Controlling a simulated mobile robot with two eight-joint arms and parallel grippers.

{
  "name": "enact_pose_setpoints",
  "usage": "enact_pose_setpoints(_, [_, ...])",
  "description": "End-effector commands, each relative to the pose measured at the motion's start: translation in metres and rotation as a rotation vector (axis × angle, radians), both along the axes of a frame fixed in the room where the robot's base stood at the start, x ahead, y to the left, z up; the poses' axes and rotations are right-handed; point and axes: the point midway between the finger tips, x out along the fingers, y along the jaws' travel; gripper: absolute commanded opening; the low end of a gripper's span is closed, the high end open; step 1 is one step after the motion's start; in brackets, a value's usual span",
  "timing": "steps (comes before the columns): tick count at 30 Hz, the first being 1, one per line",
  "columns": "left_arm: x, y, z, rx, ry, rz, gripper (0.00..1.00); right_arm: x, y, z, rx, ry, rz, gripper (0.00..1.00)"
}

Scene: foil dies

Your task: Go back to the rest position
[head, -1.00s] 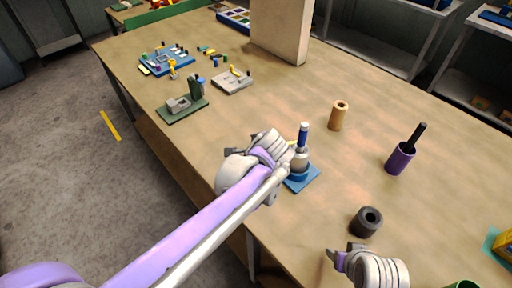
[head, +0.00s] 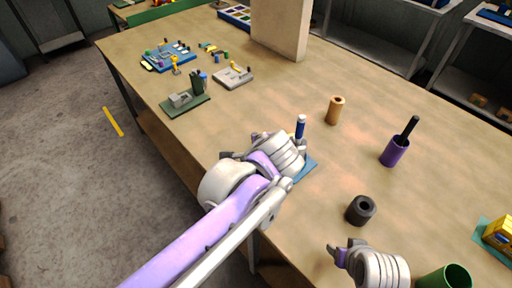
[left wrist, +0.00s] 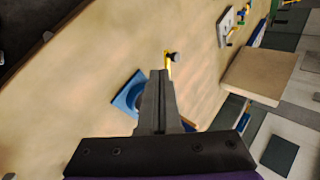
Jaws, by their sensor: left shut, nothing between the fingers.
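My left arm comes in from the lower left of the head view, above the front edge of the bench. Its gripper (head: 232,156) is partly hidden by its own wrist. In the left wrist view my left gripper (left wrist: 160,74) is shut and empty. Its fingers overlap a blue base (left wrist: 123,101) in the picture; I cannot tell the gap. A blue-handled tool (head: 300,125) stands upright behind the left wrist, its lower part hidden. My right gripper (head: 343,250) is low in the head view, near a dark hollow cylinder (head: 361,211); its jaw opening is unclear.
On the wooden bench (head: 250,110), a tan cylinder (head: 335,110) and a purple cup (head: 394,152) with a black rod stand to the right. A green cup (head: 446,277) is bottom right. A green fixture (head: 184,103) and a beige panel (head: 279,28) stand farther back.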

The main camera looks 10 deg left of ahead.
Motion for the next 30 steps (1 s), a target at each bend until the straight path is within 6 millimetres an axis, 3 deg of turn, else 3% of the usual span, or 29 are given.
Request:
enact_pose_setpoints(20, [-0.007, 0.006, 0.0, -0.02, 0.004, 0.023, 0.0, 0.0, 0.0, 0.001, 0.0, 0.0, 0.0, 0.61])
enact_pose_setpoints(23, [-0.026, 0.031, -0.015, -0.115, 0.021, 0.128, 0.0, 0.001, 0.0, 0.003, 0.0, -0.001, 0.0, 0.61])
enact_pose_setpoints(27, [-0.083, 0.078, -0.053, -0.38, 0.05, 0.416, 0.0, 0.002, 0.0, 0.008, 0.0, -0.004, 0.0, 0.61])
enact_pose_setpoints(30, [-0.122, 0.098, -0.08, -0.576, 0.052, 0.628, 0.0, 0.003, 0.0, 0.012, 0.0, -0.006, 0.0, 0.61])
